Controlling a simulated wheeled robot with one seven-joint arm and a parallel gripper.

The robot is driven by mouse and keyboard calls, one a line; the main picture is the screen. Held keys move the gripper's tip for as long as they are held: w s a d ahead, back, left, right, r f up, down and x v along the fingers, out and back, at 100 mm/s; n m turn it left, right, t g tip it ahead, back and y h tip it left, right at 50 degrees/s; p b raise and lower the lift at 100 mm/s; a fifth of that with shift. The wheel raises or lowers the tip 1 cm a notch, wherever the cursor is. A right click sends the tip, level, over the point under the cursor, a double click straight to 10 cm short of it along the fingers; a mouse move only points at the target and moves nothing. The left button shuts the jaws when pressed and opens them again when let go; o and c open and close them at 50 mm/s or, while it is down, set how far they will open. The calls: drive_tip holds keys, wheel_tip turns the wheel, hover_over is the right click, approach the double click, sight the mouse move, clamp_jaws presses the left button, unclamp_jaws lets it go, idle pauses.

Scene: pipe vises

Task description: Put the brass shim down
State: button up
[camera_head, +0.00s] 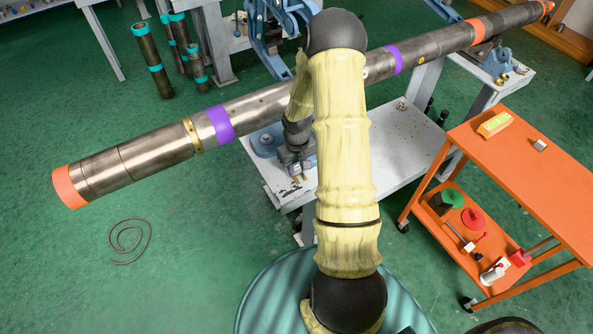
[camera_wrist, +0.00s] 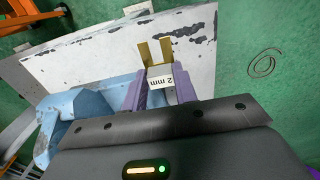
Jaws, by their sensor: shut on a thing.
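The brass shim (camera_wrist: 155,52) is a small U-shaped brass piece with a white tag marked "2 mm". Its two prongs point away from my gripper (camera_wrist: 160,84). My gripper is shut on the tagged end, one purple-grey finger on each side. In the wrist view, the shim shows against the white, paint-worn table top (camera_wrist: 90,55). In the head view, my gripper (camera_head: 297,170) is low over the left part of the white table (camera_head: 375,145), beside a blue vise base. The shim is tiny there; I cannot tell whether it touches the table.
A long steel pipe (camera_head: 280,100) with purple and orange bands runs diagonally above the white table. An orange cart (camera_head: 535,165) stands at the right, with a yellow item (camera_head: 494,125) and a small block on top. The table's middle and right are mostly clear.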

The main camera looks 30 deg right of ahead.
sight(297, 169)
drive_tip(key=shift+f, duration=1.8)
drive_tip(key=shift+f, duration=0.15)
drive_tip(key=o, duration=1)
drive_tip(key=shift+c, duration=0.2)
wheel_tip(297, 169, up, 12)
drive_tip(key=shift+r, duration=0.15)
